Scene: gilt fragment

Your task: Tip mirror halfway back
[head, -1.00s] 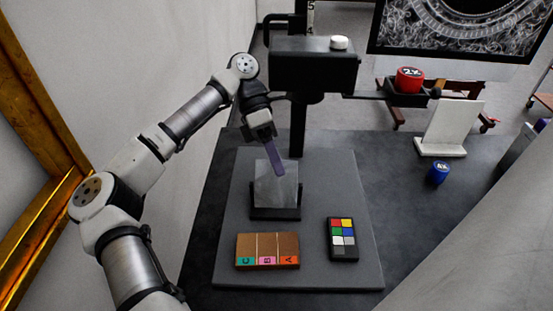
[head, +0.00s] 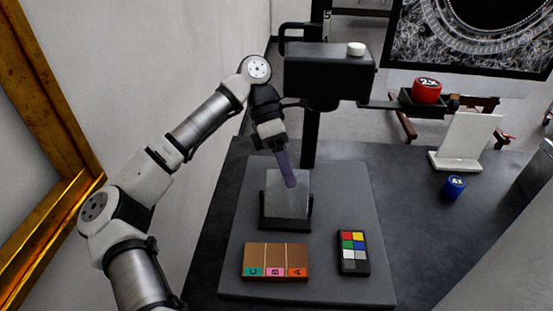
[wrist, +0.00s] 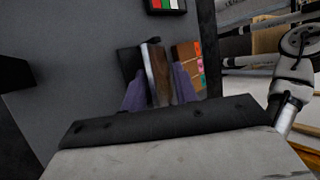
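The mirror (head: 281,203) is a small grey square plate in a black stand (head: 287,224) on the grey board, standing nearly upright. In the wrist view the mirror (wrist: 158,80) appears as a narrow, seen-edge-on plate with a brownish reflection, beside its dark stand (wrist: 130,62). My gripper (head: 291,182) points down at the mirror's upper part, its purple fingers overlapping it in the head view. In the wrist view the fingers of my gripper (wrist: 160,82) are apart, one on each side of the mirror, with gaps visible. Contact with the plate cannot be told.
A brown A/B/C block (head: 275,261) and a colour chart (head: 353,252) lie in front of the mirror. A black camera-like box (head: 328,72) on a post stands behind. Red (head: 427,90) and blue (head: 454,187) weights and a white stand (head: 465,140) are right. A wall is left.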

